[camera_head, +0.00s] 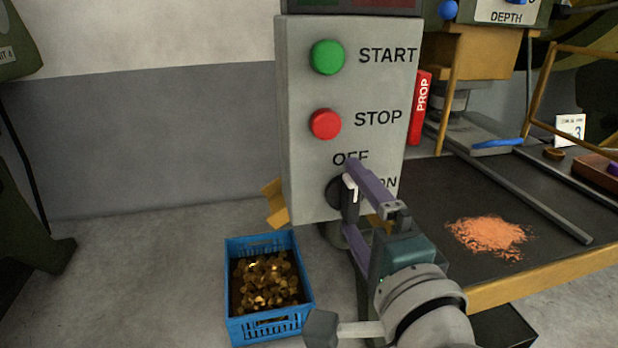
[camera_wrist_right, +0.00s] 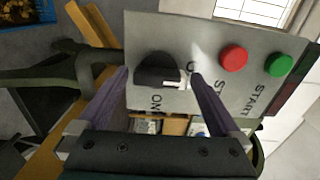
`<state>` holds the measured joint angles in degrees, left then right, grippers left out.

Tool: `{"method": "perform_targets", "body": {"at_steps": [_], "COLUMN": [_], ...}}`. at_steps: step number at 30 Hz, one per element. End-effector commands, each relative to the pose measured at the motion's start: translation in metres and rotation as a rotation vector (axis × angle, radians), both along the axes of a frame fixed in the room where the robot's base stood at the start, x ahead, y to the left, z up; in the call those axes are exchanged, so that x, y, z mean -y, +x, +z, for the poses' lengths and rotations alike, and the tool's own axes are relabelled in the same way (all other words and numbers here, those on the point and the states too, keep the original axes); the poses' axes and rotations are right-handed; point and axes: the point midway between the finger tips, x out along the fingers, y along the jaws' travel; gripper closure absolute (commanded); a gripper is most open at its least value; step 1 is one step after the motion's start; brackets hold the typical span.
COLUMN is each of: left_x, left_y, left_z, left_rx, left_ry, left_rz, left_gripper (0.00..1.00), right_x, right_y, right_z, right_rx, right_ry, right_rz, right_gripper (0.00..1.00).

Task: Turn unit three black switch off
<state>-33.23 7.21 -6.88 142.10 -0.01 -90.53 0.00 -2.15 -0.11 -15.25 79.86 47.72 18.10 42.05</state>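The black switch (camera_head: 336,190) is a round knob low on the grey control panel (camera_head: 304,90), below the OFF label and left of the ON label. Its white mark stands roughly upright, on the OFF side; it also shows beside the black knob in the right wrist view (camera_wrist_right: 156,68). My right gripper (camera_head: 349,196) is open at the panel, one finger above the switch and one below. In the right wrist view the knob appears between the two fingertips (camera_wrist_right: 160,73). I cannot tell whether they touch it. My left gripper is not in view.
Above the switch are a red STOP button (camera_head: 325,124) and a green START button (camera_head: 327,57). A blue crate (camera_head: 268,328) of brass-coloured pieces sits on the floor. A dark table (camera_head: 430,215) with copper shavings (camera_head: 490,236) and a metal bar stands at right.

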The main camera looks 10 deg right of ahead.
Motion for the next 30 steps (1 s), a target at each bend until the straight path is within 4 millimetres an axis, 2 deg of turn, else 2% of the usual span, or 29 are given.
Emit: {"method": "perform_targets", "body": {"at_steps": [8,21,25,30], "left_x": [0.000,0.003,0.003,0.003], "left_y": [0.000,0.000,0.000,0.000], "left_z": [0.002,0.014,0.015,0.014], "left_rx": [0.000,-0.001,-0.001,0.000], "left_ry": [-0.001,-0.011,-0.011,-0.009], "left_rz": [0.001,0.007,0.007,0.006], "left_gripper": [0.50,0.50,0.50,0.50], "right_x": [0.000,0.003,0.003,0.003], "right_y": [-0.006,-0.086,-0.097,-0.100], "right_z": [0.000,0.000,0.000,0.000], "right_rx": [-0.001,-0.004,-0.001,0.000], "right_ry": [0.001,-0.001,0.000,0.001], "right_rz": [0.000,0.002,0.001,0.000], "right_gripper": [0.00,0.00,0.00,0.00]}}
